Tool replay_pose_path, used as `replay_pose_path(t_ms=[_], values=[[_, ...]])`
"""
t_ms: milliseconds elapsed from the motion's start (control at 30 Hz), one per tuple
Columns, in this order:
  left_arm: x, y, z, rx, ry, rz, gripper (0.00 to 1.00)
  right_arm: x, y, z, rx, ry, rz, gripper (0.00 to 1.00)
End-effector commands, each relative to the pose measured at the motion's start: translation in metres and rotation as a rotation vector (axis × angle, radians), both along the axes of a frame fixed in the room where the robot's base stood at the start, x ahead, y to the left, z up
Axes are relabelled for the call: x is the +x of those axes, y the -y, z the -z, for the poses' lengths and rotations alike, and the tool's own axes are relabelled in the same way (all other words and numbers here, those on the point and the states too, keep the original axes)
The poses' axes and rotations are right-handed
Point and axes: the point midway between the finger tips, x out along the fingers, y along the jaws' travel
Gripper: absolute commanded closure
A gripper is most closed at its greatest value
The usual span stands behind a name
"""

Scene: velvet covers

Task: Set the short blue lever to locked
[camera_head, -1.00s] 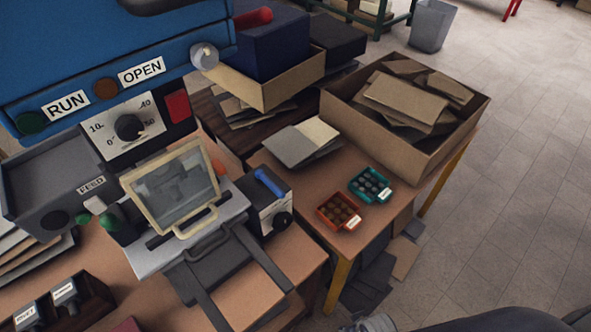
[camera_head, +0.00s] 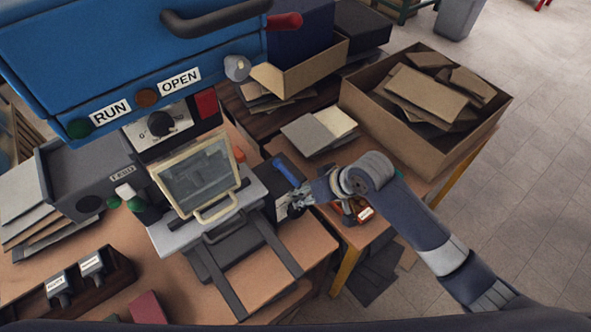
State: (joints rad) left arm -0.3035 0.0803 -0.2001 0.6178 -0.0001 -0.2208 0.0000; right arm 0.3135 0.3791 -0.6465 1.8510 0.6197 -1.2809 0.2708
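The short blue lever (camera_head: 284,172) is on top of a small dark box with a pale front, to the right of the framed press. It slants from upper left to lower right, and no locked mark is readable. My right gripper (camera_head: 294,203) comes in from the right, just below and right of the lever, in front of the box. Its fingers are too small to tell whether they are open or touch anything. The wrist hides part of the box's right side. My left gripper is not in view.
The cream-framed press (camera_head: 197,174) stands close left of the lever. A blue machine (camera_head: 120,60) with RUN and OPEN labels rises behind. A large cardboard box (camera_head: 425,135) stands right. Small trays of parts lie partly behind my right arm.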

Motion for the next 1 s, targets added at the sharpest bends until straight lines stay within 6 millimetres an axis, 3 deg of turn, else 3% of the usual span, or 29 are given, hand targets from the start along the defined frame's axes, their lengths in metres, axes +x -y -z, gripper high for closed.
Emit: replay_pose_path(t_ms=[33,200,333,500,733,1000], values=[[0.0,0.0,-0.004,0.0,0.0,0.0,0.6,0.009,-0.002,-0.021,-0.007,0.01,-0.027,0.65],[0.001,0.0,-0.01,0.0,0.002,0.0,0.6,0.019,-0.006,-0.07,-0.036,-0.012,-0.094,0.65],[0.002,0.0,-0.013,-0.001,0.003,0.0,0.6,0.021,0.0,-0.099,-0.072,-0.04,-0.122,0.65],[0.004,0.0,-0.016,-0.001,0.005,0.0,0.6,0.021,0.009,-0.121,-0.108,-0.07,-0.131,0.65],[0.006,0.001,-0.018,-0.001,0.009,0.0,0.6,0.021,0.01,-0.12,-0.12,-0.088,-0.132,0.65],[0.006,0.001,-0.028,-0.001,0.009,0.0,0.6,0.03,-0.009,-0.078,-0.12,-0.089,-0.133,0.65]])
